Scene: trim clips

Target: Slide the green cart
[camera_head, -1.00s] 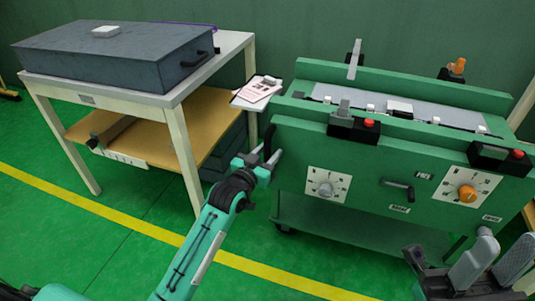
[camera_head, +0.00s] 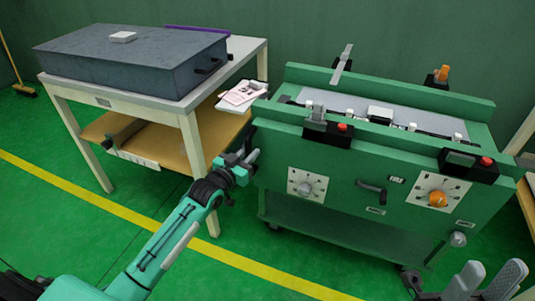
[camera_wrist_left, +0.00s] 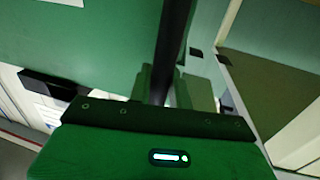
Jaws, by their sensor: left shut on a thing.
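The green cart (camera_head: 330,165) stands on casters in the middle right of the head view, with dials and a crank on its front. My left gripper (camera_head: 246,162) is at its left end. In the left wrist view the gripper (camera_wrist_left: 168,92) is shut around an upright black bar (camera_wrist_left: 173,40), the cart's end handle. The handle is mostly hidden by the gripper in the head view. My right gripper (camera_head: 490,280) is at the lower right, empty, with its two grey fingers apart. It is in front of the cart and does not appear to touch it.
A table (camera_head: 190,120) with a dark grey slab (camera_head: 130,60) stands close left of the cart. A tray with papers (camera_head: 242,94) sticks out between them. Another bench edge shows at the far right (camera_head: 526,130). The green floor in front is clear, with a yellow line (camera_head: 110,207).

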